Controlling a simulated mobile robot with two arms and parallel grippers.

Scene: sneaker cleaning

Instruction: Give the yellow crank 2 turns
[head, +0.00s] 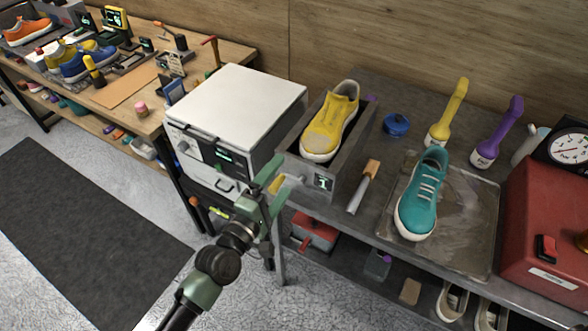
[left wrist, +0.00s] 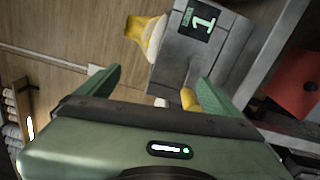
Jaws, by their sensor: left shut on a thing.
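The yellow crank (head: 276,184) is on the front of a grey open-topped box (head: 352,165), beside a small display (head: 323,182). In the left wrist view the crank's yellow handle (left wrist: 190,99) shows against one finger, and the display (left wrist: 201,20) reads 1. My left gripper (head: 272,188) is shut on the crank handle, its green fingers on either side. The fingers partly hide the crank and its arm. A yellow shoe (head: 331,122) sits in the box. My right gripper is not in view.
A white machine (head: 238,102) stands close left of the box. To the right are a brush (head: 364,185), a tray (head: 470,240) with a teal shoe (head: 422,195), and a red box (head: 545,230). A lower shelf holds a red container (head: 315,232).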

